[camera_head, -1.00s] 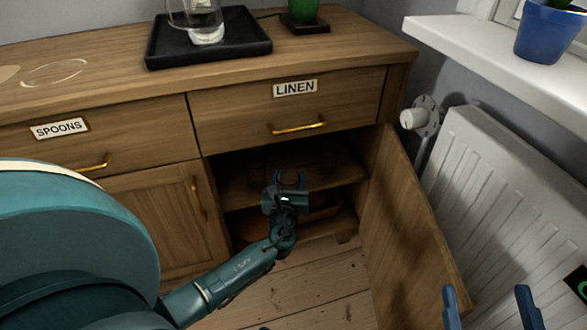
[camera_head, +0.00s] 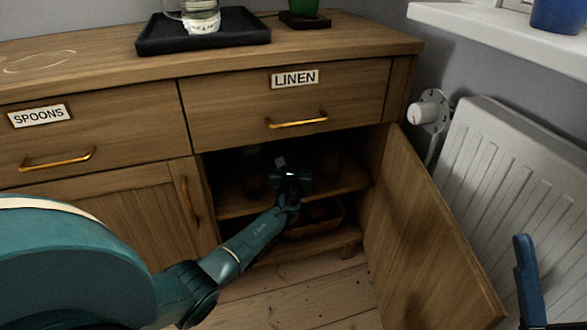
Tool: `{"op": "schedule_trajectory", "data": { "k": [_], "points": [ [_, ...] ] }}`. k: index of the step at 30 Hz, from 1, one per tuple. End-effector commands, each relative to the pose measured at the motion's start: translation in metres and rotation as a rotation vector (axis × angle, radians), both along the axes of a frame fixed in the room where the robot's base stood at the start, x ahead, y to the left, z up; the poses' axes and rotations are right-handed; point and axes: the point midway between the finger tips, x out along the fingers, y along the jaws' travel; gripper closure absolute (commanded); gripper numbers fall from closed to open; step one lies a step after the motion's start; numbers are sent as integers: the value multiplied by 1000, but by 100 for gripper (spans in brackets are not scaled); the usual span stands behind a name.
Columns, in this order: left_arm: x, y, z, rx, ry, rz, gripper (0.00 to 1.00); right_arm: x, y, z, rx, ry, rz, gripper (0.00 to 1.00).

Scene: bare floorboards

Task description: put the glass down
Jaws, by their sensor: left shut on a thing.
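My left gripper (camera_head: 284,168) is inside the open cupboard under the LINEN drawer, just above the middle shelf (camera_head: 236,204). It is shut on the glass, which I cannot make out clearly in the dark. I cannot tell whether the glass touches the shelf. My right gripper (camera_head: 555,275) is at the lower right edge, partly out of view. One blue finger shows, with empty space beside it.
Faint glass-like shapes stand in the dark on both sides of the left gripper. A brown basket (camera_head: 316,220) is on the lower level. The open door (camera_head: 420,245) stands at right, near the radiator (camera_head: 500,170). A black tray (camera_head: 205,38) with a glass vessel (camera_head: 200,15) is on top.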

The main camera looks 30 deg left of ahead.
Motion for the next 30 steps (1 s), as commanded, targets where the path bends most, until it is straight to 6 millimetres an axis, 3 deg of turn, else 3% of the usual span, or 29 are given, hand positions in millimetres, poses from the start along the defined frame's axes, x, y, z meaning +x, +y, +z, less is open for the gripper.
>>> {"op": "schedule_trajectory", "data": {
  "k": [11,12,19,30],
  "points": [
    [1,0,-2,2,-1,0,84,-1,0,2,-1,-11,0,27],
    [0,0,-2,-1,0,0,46,-1,0,2,-1,-11,0,27],
    [0,0,-3,0,0,0,28,-1,0,2,-1,-11,0,27],
    [-7,-4,2,0,1,-1,28,1,0,7,0,3,1,27]
  ]
}}
